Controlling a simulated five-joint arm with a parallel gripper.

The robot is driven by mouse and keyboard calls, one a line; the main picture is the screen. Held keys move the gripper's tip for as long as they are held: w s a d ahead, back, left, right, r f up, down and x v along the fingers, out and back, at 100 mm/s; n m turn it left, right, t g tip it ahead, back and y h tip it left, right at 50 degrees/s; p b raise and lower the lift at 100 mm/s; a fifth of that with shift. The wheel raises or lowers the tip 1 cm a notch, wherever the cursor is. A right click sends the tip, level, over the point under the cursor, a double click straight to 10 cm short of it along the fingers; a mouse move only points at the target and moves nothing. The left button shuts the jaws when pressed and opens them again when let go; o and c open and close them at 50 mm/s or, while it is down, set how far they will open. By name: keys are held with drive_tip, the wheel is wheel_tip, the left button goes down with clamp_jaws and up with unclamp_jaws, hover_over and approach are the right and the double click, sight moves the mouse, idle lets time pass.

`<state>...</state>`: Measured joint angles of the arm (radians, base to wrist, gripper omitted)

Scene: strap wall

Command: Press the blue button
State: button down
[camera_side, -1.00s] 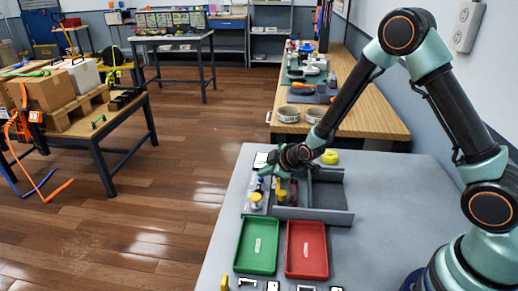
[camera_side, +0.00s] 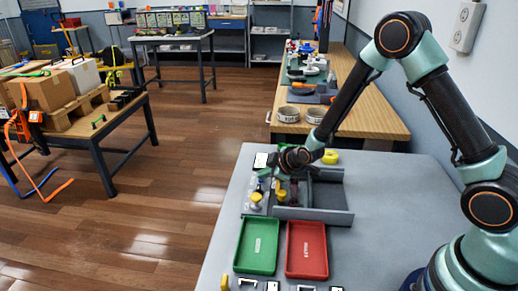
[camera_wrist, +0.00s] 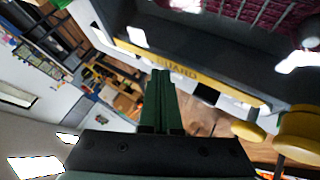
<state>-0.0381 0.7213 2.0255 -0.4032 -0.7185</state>
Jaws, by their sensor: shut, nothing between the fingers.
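My gripper (camera_side: 270,172) is shut and empty, low over the back left part of the grey walled fixture (camera_side: 315,215). In the wrist view its green fingers (camera_wrist: 160,100) are together, in front of a yellow strip lettered GUARD (camera_wrist: 180,68). I cannot make out a blue button clearly in either view. A small dark bluish spot (camera_side: 259,187) shows just left of the gripper in the side view, too small to identify. Whether the fingertips touch anything cannot be told.
Yellow round knobs stand by the fixture (camera_side: 256,198), (camera_side: 281,196); two yellow knobs also show at right in the wrist view (camera_wrist: 300,132). A green tray (camera_side: 257,247) and a red tray (camera_side: 307,250) lie in front. The table's right side is clear.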

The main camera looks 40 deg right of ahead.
drive_tip(key=shift+r, duration=0.8)
wheel_tip(320, 180, up, 5)
idle(0.6)
idle(0.5)
